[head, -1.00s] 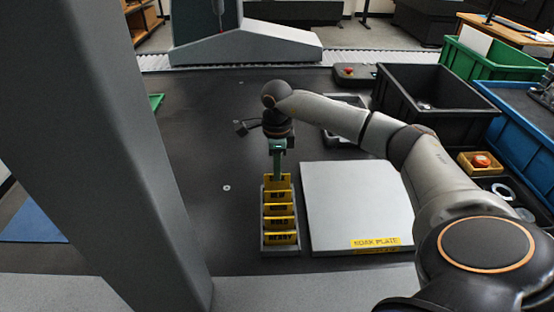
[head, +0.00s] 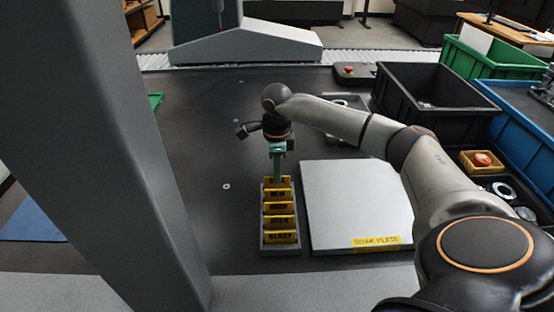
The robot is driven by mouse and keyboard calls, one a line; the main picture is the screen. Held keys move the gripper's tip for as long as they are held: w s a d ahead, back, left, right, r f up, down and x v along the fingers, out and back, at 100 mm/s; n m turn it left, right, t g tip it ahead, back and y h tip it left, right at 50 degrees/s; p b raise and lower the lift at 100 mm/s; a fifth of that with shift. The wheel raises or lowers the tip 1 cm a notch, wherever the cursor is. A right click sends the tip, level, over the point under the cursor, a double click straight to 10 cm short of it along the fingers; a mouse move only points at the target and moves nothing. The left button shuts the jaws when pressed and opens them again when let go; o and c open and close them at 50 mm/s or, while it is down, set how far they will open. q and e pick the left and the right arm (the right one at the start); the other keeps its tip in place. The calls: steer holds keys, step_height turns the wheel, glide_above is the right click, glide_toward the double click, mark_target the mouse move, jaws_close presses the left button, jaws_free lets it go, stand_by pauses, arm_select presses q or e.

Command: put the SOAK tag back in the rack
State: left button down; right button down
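The rack (head: 281,249) is a narrow grey holder on the dark table, left of the light grey plate. Several yellow tags stand in it one behind another; the front one seems to read READY. My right gripper (head: 277,178) points down over the rack's rear end, its narrow greenish fingers shut on the rearmost yellow tag (head: 286,183). I take this as the SOAK tag; its lettering cannot be read. The tag is upright, low in the rear of the rack, its lower part hidden by the tags in front. My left gripper is not in view.
The light grey plate (head: 358,205), labelled SOAK PLATE, lies right of the rack. Black (head: 437,105), green (head: 491,57) and blue (head: 528,118) bins stand at the right. A thick grey column (head: 110,140) blocks the left. The table left of the rack is clear.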

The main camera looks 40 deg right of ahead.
stand_by(0.3)
steer(key=c, duration=0.7)
jaws_free()
steer(key=shift+r, duration=0.1)
steer(key=shift+r+p, duration=3.05)
steer(key=shift+r, duration=0.35)
